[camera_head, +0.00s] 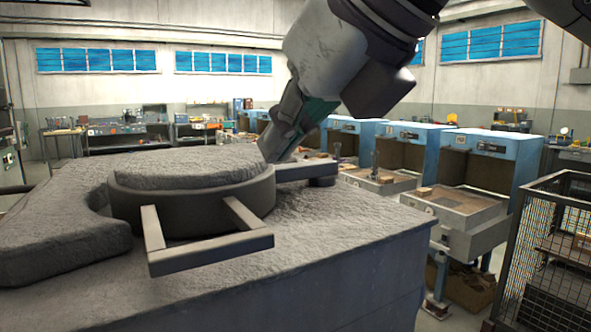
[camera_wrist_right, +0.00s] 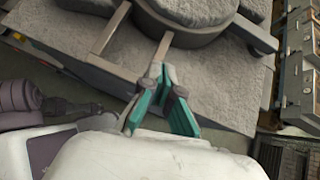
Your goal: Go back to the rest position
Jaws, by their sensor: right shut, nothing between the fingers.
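My right gripper (camera_head: 274,150) reaches down from the top of the head view, with its fingertips by the far right side of a round dark-rimmed vessel (camera_head: 190,208). In the right wrist view its green-padded fingers (camera_wrist_right: 158,72) come together at the tips, with nothing held. The tips overlap the end of a grey bar handle (camera_wrist_right: 162,48) there; I cannot tell if they touch it. The vessel has a rough grey top and bar handles, and sits on a large grey block (camera_head: 340,250). My left gripper is not in view.
A grey slab (camera_head: 60,245) lies on the block at the left. Several blue-framed stations (camera_head: 490,145) stand in a row at the right. A wire cage (camera_head: 545,240) stands at the front right. Workbenches line the back wall. Air above the block's near part looks clear.

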